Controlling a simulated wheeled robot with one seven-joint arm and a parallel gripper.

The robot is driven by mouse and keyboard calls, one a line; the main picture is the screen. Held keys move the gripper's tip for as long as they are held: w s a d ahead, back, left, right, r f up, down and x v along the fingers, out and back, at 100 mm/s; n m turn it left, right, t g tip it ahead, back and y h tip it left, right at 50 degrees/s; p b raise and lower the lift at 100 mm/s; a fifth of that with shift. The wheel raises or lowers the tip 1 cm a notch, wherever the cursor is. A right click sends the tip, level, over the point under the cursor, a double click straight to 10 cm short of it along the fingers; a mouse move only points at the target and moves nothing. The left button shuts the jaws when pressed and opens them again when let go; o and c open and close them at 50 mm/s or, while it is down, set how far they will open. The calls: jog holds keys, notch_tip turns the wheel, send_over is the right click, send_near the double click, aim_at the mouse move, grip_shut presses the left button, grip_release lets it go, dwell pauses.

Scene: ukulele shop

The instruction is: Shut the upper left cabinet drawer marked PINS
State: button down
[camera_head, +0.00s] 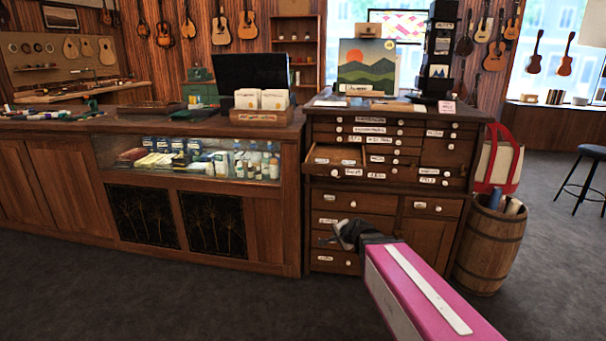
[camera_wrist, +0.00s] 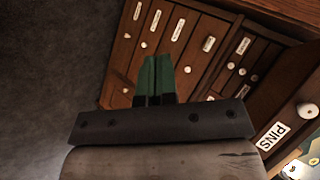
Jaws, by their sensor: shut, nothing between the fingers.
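The PINS drawer (camera_wrist: 288,105) is at the right of the wrist view, with its white label and round knob on a dark wood front. Small things lie in it at the lower right corner. In the head view, a pulled-out drawer (camera_head: 318,173) stands out at the upper left of the wooden cabinet; its label is too small to read there. My gripper (camera_head: 341,231) is below that drawer, in front of the cabinet's lower drawers. In the wrist view, its green fingers (camera_wrist: 154,78) are together and empty, left of the PINS drawer and apart from it.
The cabinet (camera_head: 437,240) has several other drawers, which look shut. A glass-fronted counter (camera_head: 150,205) adjoins it on the left. A barrel (camera_head: 490,250) stands close on the right, with a stool (camera_head: 592,152) farther off. The dark floor in front is clear.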

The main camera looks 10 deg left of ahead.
jog(key=w+a+r+m+t+y, duration=0.1)
jog(key=w+a+r+m+t, duration=0.2)
jog(key=a+r+m, duration=0.3)
jog(key=m+t+h, duration=0.7)
jog(key=m, duration=1.4)
send_near(304, 169)
jog(key=w, duration=0.7)
jog(key=shift+w+d+r, duration=0.1)
jog(key=shift+w+d, duration=0.15)
jog(key=shift+w, duration=0.05)
jog(key=w, duration=1.8)
jog(key=w+d, duration=0.1)
jog(key=w, duration=0.9)
jog(key=shift+s, duration=0.2)
